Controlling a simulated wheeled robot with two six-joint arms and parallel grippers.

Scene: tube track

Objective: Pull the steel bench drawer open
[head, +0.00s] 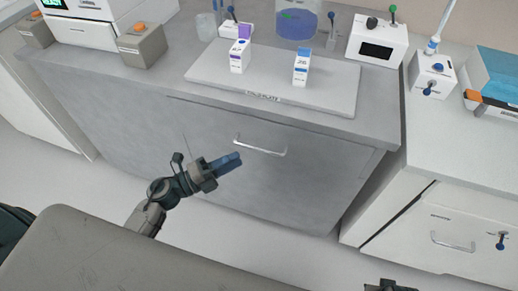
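The steel bench drawer (290,177) is a wide grey front below the bench top, and it looks shut. Its pale bar handle (261,150) runs across the upper part of the front. My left gripper (238,158) is just left of and slightly below the handle, its bluish fingers pointing right toward it. It appears apart from the handle. The fingers overlap in this view, so I cannot tell whether they are open. My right gripper (390,287) shows only as a dark piece at the bottom edge; its fingers are not clear.
A grey tray (330,100) with two small boxes (240,56) (301,68) lies on the bench top. The floor (250,225) in front is clear.

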